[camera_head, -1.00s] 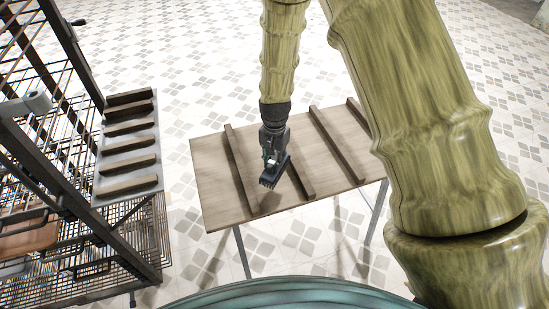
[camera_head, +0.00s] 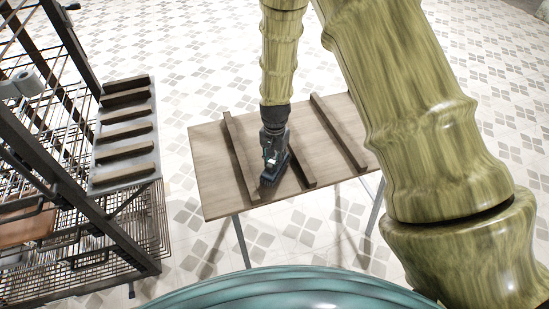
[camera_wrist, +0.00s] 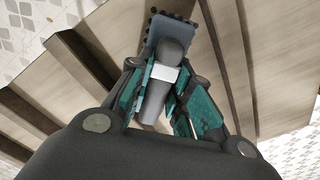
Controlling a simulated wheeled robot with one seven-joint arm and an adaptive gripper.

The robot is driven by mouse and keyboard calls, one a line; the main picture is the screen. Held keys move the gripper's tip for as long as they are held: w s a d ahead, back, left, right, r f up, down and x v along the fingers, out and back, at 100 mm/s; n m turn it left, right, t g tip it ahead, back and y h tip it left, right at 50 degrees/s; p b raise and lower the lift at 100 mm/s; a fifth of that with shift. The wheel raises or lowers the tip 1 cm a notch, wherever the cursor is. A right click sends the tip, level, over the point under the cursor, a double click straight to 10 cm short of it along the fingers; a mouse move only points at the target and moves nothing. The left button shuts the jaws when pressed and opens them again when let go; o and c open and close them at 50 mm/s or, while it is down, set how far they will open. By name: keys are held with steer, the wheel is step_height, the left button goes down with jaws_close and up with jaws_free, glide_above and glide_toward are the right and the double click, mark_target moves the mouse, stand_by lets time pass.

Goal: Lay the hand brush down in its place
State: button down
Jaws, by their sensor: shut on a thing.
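My gripper (camera_head: 270,152) points down over the wooden table and is shut on the hand brush. In the wrist view my gripper (camera_wrist: 160,100) has its teal-padded fingers on both sides of the brush's grey handle. The hand brush (camera_wrist: 170,32) has a dark blue-grey head with dark bristle tufts along its far edge. In the head view the brush (camera_head: 270,180) is low over the slot between the left strip (camera_head: 240,155) and the middle strip (camera_head: 300,170) of the table (camera_head: 212,170). I cannot tell whether it touches the board.
A right strip (camera_head: 338,132) bounds another empty slot on the table. A wire rack (camera_head: 100,255) stands at the left, with a grey slatted panel (camera_head: 125,170) beside it. Patterned tile floor (camera_head: 190,90) surrounds the table.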

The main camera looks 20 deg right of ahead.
steer(key=shift+f+b, duration=0.35)
steer(key=shift+f, duration=0.35)
stand_by(0.5)
steer(key=c, duration=1.2)
jaws_free()
step_height(320, 180, up, 12)
steer(key=shift+d, duration=0.1)
